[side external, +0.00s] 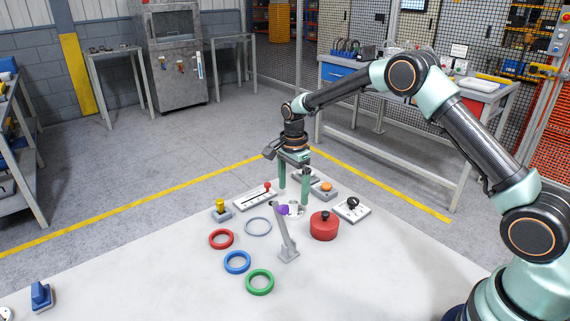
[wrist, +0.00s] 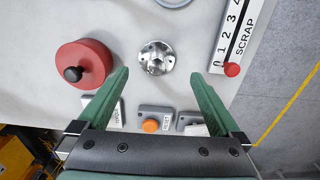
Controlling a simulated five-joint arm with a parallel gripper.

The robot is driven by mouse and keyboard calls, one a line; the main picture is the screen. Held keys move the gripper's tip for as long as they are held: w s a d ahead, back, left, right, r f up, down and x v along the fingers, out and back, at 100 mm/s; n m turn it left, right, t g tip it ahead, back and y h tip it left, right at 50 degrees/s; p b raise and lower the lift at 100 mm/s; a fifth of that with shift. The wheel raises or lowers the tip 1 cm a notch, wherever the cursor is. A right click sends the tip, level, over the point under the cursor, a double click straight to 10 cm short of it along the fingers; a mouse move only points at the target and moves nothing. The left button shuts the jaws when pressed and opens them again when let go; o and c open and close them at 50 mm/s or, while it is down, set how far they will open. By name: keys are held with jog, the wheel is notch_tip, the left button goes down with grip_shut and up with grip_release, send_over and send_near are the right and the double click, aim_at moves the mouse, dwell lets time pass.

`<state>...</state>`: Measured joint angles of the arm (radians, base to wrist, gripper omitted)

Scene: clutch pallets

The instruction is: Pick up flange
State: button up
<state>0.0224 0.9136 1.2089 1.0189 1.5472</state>
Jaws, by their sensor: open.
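The flange (wrist: 156,58) is a shiny metal disc with a raised hub and small holes, lying on the pale work surface. In the side external view the flange (side external: 298,211) is a small pale piece, partly hidden behind a grey upright post. My gripper (side external: 293,195) points down with two green fingers spread apart, above and close to the flange. In the wrist view my gripper (wrist: 158,78) is open and empty, and the flange shows between and just beyond the fingertips. Contact cannot be seen.
A red round canister (side external: 323,228) with a black knob stands right of the flange. The grey post (side external: 286,240) and a purple piece (side external: 283,210) are close by. A red-knobbed slider (side external: 260,194), orange button (side external: 326,187) and several rings, including blue (side external: 237,271), surround it.

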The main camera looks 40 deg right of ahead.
aim_at(293, 202)
jog(key=f, duration=0.4)
jog(key=shift+s+a+f, duration=0.15)
jog(key=shift+s+f, duration=0.1)
jog(key=shift+f, duration=0.15)
jog(key=shift+r, duration=0.1)
grip_shut()
